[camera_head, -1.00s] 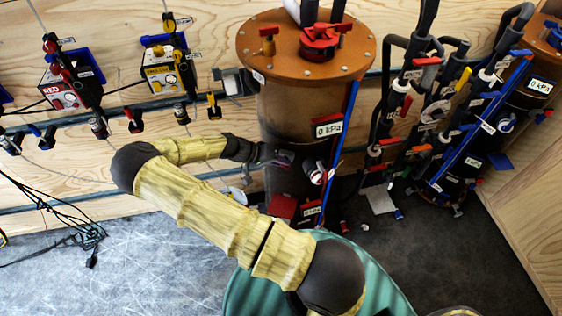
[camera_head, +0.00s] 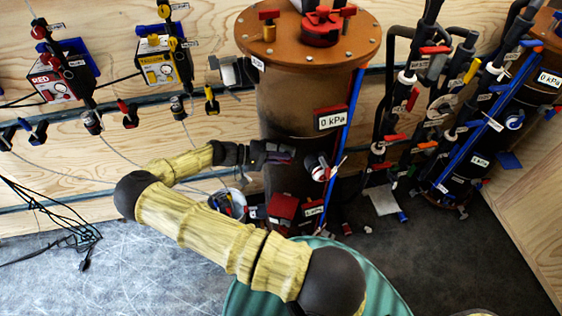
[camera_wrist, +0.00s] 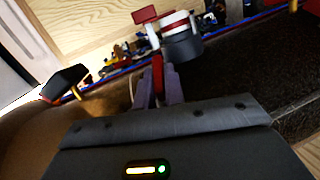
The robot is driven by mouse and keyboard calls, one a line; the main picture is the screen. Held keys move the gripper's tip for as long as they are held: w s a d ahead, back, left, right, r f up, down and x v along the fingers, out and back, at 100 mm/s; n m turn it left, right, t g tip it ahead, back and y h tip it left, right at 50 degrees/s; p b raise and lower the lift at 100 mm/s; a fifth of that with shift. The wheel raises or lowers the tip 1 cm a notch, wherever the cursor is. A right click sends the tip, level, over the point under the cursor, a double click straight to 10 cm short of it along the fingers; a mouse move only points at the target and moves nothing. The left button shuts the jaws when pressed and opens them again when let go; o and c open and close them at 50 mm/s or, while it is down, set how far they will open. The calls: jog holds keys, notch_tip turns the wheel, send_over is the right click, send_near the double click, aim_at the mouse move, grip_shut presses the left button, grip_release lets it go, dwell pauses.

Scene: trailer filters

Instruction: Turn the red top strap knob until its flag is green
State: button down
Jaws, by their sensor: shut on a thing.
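In the wrist view, my gripper (camera_wrist: 160,88) has its two purple-grey fingers closed on a slim red part, the red knob (camera_wrist: 157,70). A red flag-like plate (camera_wrist: 145,15) stands just above it; I see no green on it. A round black, white and red fitting (camera_wrist: 182,38) sits beside the fingers on the right. In the head view, my gripper (camera_head: 284,154) reaches in from the left at the brown tank (camera_head: 300,95), left of a black-and-white round fitting (camera_head: 318,167). The grasp itself is too small to make out there.
A red-framed gauge (camera_head: 332,118) reading 0 kPa and a blue vertical strip (camera_head: 350,115) are on the tank. A red box (camera_head: 283,205) and a white bucket (camera_head: 228,203) are below my gripper. Black pipes with coloured valves (camera_head: 410,110) crowd the right side.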

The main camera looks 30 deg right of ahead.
jog(key=shift+f+h, duration=0.1)
jog(key=shift+h, duration=0.2)
jog(key=c, duration=1.5)
grip_release()
jog(key=b+v, duration=0.4)
jog(key=v, duration=1.3)
jog(key=shift+w+a, duration=0.15)
jog(key=shift+w, duration=0.1)
